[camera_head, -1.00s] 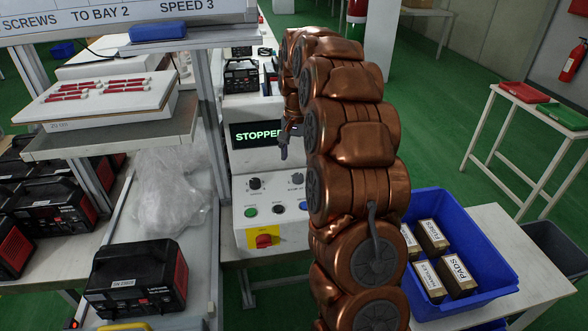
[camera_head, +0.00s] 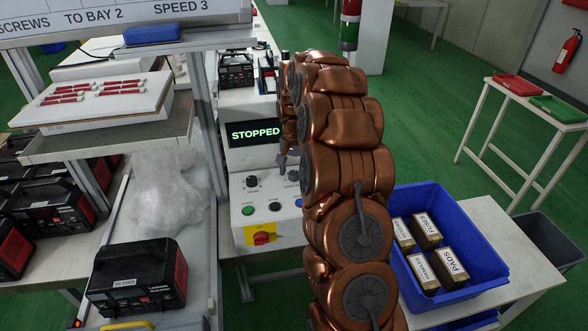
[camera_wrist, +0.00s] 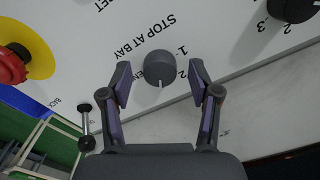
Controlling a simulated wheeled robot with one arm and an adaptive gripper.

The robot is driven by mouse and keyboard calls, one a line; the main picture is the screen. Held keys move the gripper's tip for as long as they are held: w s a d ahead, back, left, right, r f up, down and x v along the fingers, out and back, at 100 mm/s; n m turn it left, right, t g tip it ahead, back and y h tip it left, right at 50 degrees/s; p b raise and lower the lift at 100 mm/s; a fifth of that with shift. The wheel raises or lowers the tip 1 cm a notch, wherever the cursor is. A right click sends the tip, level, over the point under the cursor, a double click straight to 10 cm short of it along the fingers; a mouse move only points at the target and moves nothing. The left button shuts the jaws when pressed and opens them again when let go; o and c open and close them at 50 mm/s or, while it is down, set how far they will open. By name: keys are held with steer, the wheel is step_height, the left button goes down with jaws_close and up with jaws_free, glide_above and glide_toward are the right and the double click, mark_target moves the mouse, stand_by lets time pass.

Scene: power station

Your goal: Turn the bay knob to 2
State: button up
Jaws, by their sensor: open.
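The bay knob (camera_wrist: 159,67) is a round dark grey knob on the white panel, beside the upside-down words STOP AT BAY and the numbers 1 and 2 in the wrist view. Its white pointer line faces down in that picture, with the 2 just to its right. My gripper (camera_wrist: 158,82) is open, one finger on each side of the knob, with gaps showing and no clear contact. In the head view my gripper (camera_head: 283,162) is small, over the upper right of the control panel (camera_head: 240,212). The right knob (camera_head: 293,175) there is partly hidden by my arm.
Another dark knob (camera_wrist: 290,8) with 2 and 3 is close by; a red button on yellow (camera_wrist: 14,66) lies left. The screen (camera_head: 255,133) reads STOPPED. A sign (camera_head: 130,18) reads TO BAY 2, SPEED 3. A blue bin (camera_head: 455,240) of boxes stands right.

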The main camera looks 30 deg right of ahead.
steer(key=shift+c, duration=0.3)
steer(key=c, duration=1.1)
steer(key=shift+f, duration=0.1)
steer(key=shift+f+n+b, duration=0.1)
steer(key=shift+n+b, duration=0.3)
steer(key=shift+b, duration=0.1)
steer(key=shift+f+n+b, duration=0.1)
steer(key=shift+n+b, duration=0.5)
steer(key=shift+b, duration=0.1)
steer(key=n+b, duration=0.2)
steer(key=shift+n, duration=0.3)
steer(key=n+b, duration=0.2)
steer(key=n, duration=0.1)
steer(key=shift+n+b, duration=0.55)
steer(key=shift+n, duration=1.55)
steer(key=shift+r, duration=0.2)
